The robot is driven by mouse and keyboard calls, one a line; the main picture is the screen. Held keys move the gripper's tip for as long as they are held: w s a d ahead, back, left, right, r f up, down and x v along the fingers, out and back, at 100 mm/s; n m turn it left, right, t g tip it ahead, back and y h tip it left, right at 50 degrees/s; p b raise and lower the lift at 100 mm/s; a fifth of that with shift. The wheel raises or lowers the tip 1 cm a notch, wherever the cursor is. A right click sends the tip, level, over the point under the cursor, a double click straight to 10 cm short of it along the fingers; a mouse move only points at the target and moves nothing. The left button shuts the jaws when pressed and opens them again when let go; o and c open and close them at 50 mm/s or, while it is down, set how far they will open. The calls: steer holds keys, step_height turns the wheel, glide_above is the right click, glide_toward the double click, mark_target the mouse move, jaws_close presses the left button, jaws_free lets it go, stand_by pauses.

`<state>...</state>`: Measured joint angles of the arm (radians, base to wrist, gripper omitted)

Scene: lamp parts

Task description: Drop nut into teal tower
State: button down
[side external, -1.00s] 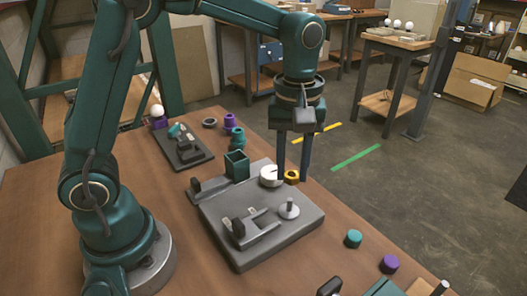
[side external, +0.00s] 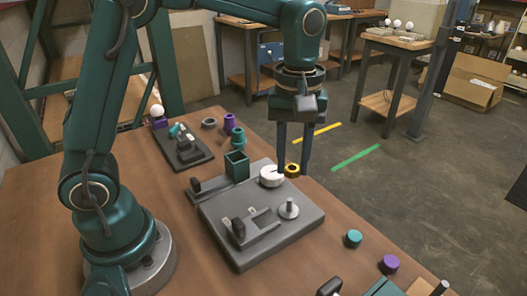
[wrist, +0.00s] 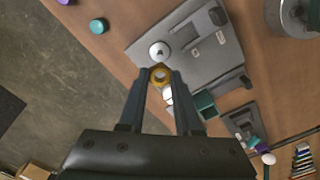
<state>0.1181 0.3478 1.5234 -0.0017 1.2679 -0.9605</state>
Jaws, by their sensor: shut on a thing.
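The golden nut (side external: 292,170) is a ring with a dark hole, near the far right corner of the grey fixture board. In the wrist view the nut (wrist: 160,74) sits between the tips of my fingers. My gripper (side external: 292,171) points down and is shut on the nut, holding it close to the board's edge. The teal tower (side external: 237,165) is a square, open-topped box at the back of the board, left of the nut. The tower also shows in the wrist view (wrist: 206,104), to the right of my fingers and empty of them.
A white round part (side external: 271,177) stands between nut and tower. The board (side external: 262,240) also carries a grey disc with an upright peg (side external: 289,208) and a bracket (side external: 250,228). Teal and purple cylinders stand behind the tower and at the front right.

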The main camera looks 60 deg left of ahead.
mark_target(234, 169)
steer(key=shift+m, duration=0.4)
steer(key=a, duration=0.8)
steer(key=shift+w+a+f, duration=0.1)
steer(key=shift+w+a, duration=0.15)
steer(key=shift+a, duration=0.1)
steer(key=s+a+f+n, duration=0.2)
steer(key=a+f+n, duration=0.1)
steer(key=a, duration=0.5)
steer(key=shift+a+f, duration=0.3)
steer(key=shift+f, duration=0.2)
steer(key=shift+f, duration=0.85)
stand_by(0.6)
stand_by(0.4)
